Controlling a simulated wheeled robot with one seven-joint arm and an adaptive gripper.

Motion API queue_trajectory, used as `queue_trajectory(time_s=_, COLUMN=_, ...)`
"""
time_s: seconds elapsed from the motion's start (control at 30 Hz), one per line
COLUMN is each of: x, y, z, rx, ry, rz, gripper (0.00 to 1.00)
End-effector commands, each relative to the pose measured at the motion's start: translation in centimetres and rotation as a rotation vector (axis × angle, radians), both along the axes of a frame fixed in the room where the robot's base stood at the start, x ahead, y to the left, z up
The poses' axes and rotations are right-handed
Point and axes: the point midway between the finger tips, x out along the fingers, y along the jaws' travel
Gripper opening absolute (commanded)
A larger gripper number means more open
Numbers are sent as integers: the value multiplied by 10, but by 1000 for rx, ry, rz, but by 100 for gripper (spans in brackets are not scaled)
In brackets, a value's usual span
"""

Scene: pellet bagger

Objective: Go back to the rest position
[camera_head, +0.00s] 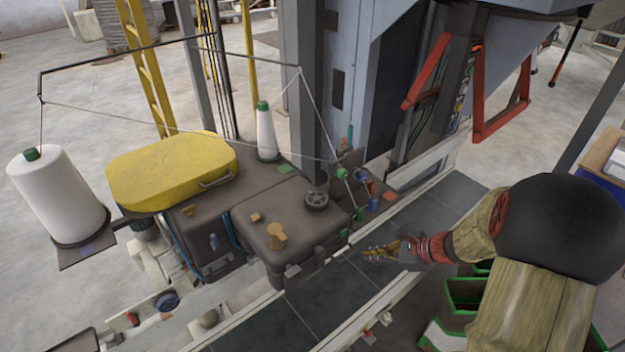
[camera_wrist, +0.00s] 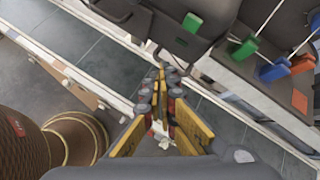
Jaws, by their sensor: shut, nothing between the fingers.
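My gripper (camera_head: 382,252) is over the dark conveyor belt (camera_head: 298,299), beside the grey sewing machine head (camera_head: 290,222) in the head view. In the wrist view, the yellow fingers of my gripper (camera_wrist: 161,75) come together at their tips with nothing between them. The fingertips point toward the machine's edge and the belt's pale rail. I cannot tell the exact gap between the tips and the machine. My arm reaches in from the right of the head view.
A white thread cone (camera_head: 57,195) stands left and a smaller cone (camera_head: 266,133) stands behind the machine. A yellow cover (camera_head: 172,170) sits on the machine. Red guards (camera_head: 500,106) hang at the back right. Green-edged bins (camera_head: 463,293) lie below my arm. The belt toward the front is clear.

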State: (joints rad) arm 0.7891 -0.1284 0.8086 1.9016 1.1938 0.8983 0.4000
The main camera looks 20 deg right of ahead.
Motion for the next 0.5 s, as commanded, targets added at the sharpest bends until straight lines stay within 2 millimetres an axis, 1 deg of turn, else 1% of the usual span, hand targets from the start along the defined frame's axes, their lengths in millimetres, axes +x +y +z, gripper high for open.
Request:
queue_trajectory(time_s=0.17, x=0, y=0, z=0, rx=-17, ry=-12, rz=22, gripper=0)
queue_trajectory(time_s=0.2, x=-5, y=2, z=-3, rx=-38, ry=-13, rz=58, gripper=0)
queue_trajectory(time_s=0.27, x=-20, y=10, z=-12, rx=-64, ry=2, rz=127, gripper=0)
queue_trajectory(time_s=0.33, x=-41, y=19, z=-17, rx=-110, ry=18, rz=230, gripper=0)
queue_trajectory(time_s=0.4, x=-61, y=25, z=-11, rx=-183, ry=20, rz=353, gripper=0)
queue_trajectory(time_s=0.5, x=-87, y=38, z=-3, rx=-309, ry=13, rz=562, gripper=0)
